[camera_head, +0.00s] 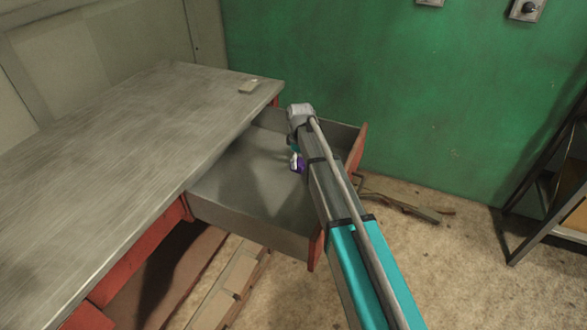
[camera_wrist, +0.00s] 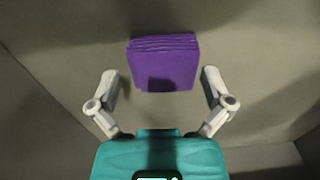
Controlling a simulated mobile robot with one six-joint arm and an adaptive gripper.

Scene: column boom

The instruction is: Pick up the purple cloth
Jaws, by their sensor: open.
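The purple cloth (camera_wrist: 165,62) is a folded, layered square lying on the grey floor of the open drawer (camera_head: 235,195). In the head view only a small purple patch of the cloth (camera_head: 300,168) shows beside my arm; the rest is hidden. My gripper (camera_wrist: 161,76) is open and empty, pointing down into the drawer. In the wrist view its two grey fingers stand to the left and right of the cloth, with a gap on each side. A dark shadow falls on the cloth's near part. I cannot tell the exact height of the fingertips above it.
The drawer's walls surround the cloth, and its red front (camera_head: 357,148) is at the right. A green wall (camera_head: 420,90) stands behind. A dark metal frame (camera_head: 545,205) is at the right.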

